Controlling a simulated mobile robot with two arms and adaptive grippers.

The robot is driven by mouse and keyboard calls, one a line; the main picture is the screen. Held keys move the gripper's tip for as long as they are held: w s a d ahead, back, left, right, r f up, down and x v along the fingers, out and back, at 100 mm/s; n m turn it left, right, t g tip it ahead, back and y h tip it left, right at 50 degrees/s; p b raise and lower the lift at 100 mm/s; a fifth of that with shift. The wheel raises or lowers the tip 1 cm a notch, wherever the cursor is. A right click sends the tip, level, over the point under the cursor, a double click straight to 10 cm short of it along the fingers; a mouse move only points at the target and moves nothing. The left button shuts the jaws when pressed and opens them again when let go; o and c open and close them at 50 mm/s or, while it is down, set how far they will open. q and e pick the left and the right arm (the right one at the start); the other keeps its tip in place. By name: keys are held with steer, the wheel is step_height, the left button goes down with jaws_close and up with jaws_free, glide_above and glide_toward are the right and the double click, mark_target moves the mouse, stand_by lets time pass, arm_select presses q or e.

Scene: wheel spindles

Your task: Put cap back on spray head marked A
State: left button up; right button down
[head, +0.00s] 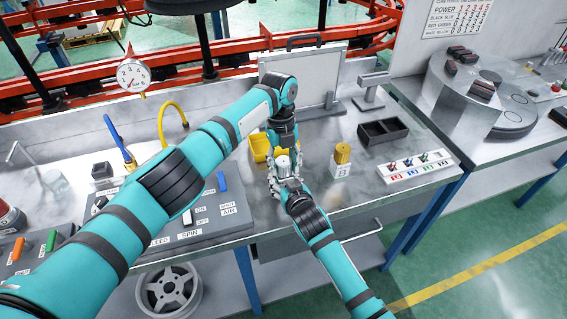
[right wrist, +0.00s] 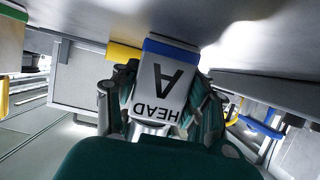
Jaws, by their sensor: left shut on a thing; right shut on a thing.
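The spray head marked A (right wrist: 165,85) is a white block lettered HEAD A with a blue band, upside down in the right wrist view. The grippers overlap closely. They hide the contact between cap and head.
A second spray head with a yellow top (head: 342,155) stands just right of the grippers. A yellow bin (head: 259,147) is close behind on the left. A black two-part tray (head: 383,131) and a white rack (head: 418,165) stand farther right. The switch panel (head: 205,212) lies left.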

arm_select(q)
steer(key=m, duration=0.4)
steer(key=shift+y, duration=0.3)
steer(key=m, duration=0.3)
steer(key=o, duration=0.9)
steer(key=shift+o, duration=0.2)
steer(key=shift+r, duration=2.25)
steer(key=shift+c, duration=0.5)
